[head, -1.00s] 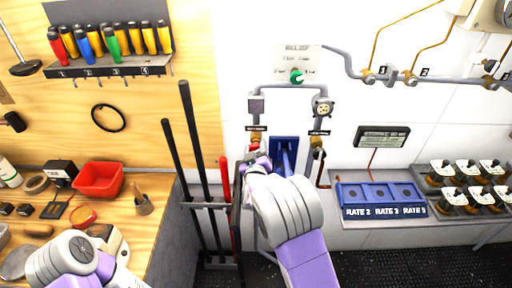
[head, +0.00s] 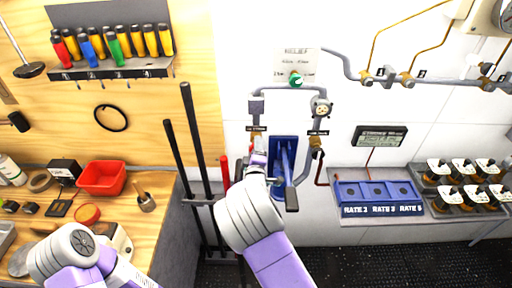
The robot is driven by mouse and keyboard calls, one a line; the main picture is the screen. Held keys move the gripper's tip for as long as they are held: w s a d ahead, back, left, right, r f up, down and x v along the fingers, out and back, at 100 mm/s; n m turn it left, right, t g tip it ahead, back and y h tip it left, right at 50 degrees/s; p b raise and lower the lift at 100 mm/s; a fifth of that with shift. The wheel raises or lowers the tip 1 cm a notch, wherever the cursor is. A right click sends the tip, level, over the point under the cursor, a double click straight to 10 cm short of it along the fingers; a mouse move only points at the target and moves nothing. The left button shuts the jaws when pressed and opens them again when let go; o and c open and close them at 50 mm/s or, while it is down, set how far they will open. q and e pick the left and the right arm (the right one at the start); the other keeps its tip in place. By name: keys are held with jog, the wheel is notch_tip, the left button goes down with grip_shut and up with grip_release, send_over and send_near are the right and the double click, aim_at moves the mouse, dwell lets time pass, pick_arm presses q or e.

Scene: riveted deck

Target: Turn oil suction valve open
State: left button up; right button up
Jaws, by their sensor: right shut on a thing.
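The left pipe of the wall panel carries a brass valve (head: 256,139) with a small red handle (head: 251,150), mostly hidden by my right gripper. My right gripper (head: 258,158) is at that handle, just below the valve body, and is shut on it. The small labels are too blurred to read. The right pipe carries another brass valve (head: 316,143), apart from my gripper. My left arm shows at the lower left, but its fingers are not in view.
A blue hand pump (head: 277,150) with a long lever (head: 290,185) stands just right of my right gripper. Black bars and a red bar (head: 225,172) stand to the left. A green knob (head: 296,79) is above. A blue block (head: 377,194) is at right.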

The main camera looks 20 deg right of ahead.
pick_arm(q)
jog(key=shift+r, duration=0.1)
pick_arm(e)
jog(key=shift+n, duration=0.5)
jog(key=o, duration=1)
jog(key=shift+o, duration=0.2)
